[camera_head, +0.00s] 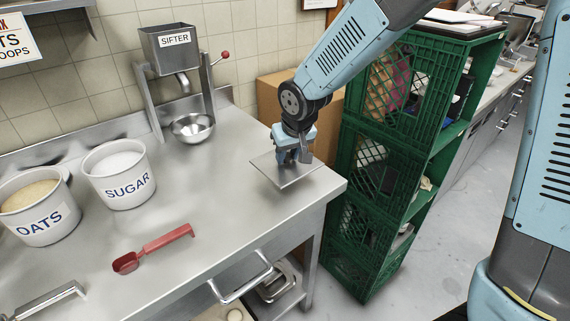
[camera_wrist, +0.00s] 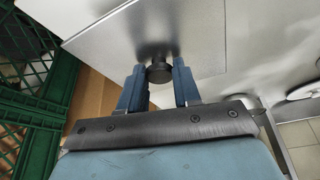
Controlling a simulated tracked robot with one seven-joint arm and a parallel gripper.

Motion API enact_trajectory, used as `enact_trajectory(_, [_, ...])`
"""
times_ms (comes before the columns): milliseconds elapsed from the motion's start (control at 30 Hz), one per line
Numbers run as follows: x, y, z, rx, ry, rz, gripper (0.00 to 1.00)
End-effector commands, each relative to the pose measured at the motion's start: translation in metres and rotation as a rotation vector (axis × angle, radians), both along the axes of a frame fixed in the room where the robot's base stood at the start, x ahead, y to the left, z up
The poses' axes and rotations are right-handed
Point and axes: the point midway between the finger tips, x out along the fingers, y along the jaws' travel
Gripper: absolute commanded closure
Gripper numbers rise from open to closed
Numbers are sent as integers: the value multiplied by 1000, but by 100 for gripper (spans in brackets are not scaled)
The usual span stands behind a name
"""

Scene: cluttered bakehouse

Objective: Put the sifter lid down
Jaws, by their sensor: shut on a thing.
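The sifter lid (camera_head: 290,171) is a flat square metal plate at the right end of the steel counter (camera_head: 215,205). My gripper (camera_head: 289,156) is above it, pointing down, and is shut on its knob. In the wrist view the dark round knob (camera_wrist: 159,72) sits between the two blue fingers, and the plate (camera_wrist: 110,40) spreads out beyond them. The lid looks level or nearly so, close to the counter top; I cannot tell whether it touches. The sifter (camera_head: 172,50) stands at the back of the counter, with its hopper open at the top and a metal bowl (camera_head: 192,128) below its spout.
Tubs of sugar (camera_head: 119,176) and oats (camera_head: 38,208) stand at the left. A red scoop (camera_head: 150,249) lies near the front, and a metal scoop (camera_head: 45,302) lies at the lower left. Green crates (camera_head: 385,150) are stacked just right of the counter. The counter's middle is clear.

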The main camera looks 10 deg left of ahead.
Motion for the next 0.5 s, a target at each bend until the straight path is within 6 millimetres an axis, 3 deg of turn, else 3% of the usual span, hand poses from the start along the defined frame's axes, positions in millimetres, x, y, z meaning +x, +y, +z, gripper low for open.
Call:
enact_trajectory(267, [7,6,-10,1,-1,1,100])
enact_trajectory(500, [8,6,-40,-1,0,2,100])
